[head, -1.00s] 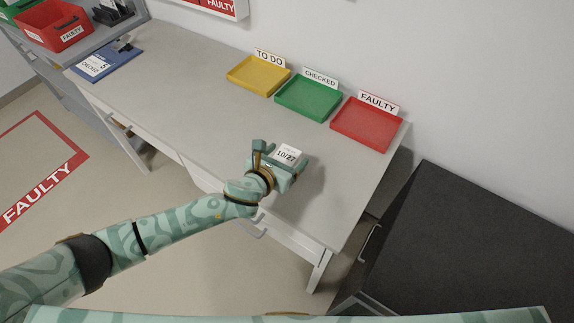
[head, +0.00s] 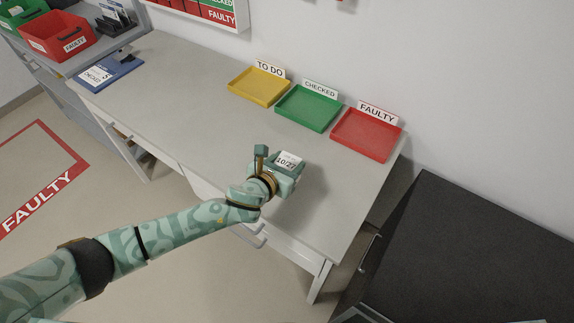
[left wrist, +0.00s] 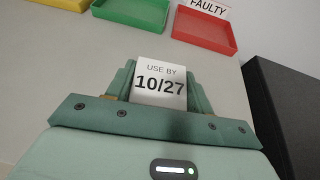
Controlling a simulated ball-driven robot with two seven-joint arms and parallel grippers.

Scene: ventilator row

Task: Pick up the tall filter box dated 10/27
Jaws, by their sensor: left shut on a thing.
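The filter box dated 10/27 (head: 289,160) has a white top label; in the left wrist view the box (left wrist: 160,84) reads "USE BY 10/27". My left gripper (head: 283,168) is shut on it, with a finger on either side of the box in the left wrist view (left wrist: 160,92). The box is over the front right part of the grey desk (head: 200,100). A soft shadow lies beside it; I cannot tell how far its hidden lower end is from the desk top. My right gripper is not in view.
A yellow TO DO tray (head: 259,87), a green CHECKED tray (head: 308,109) and a red FAULTY tray (head: 366,136) stand empty along the wall. A blue clipboard (head: 107,72) lies at the far left. A dark cabinet (head: 460,250) stands at the right.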

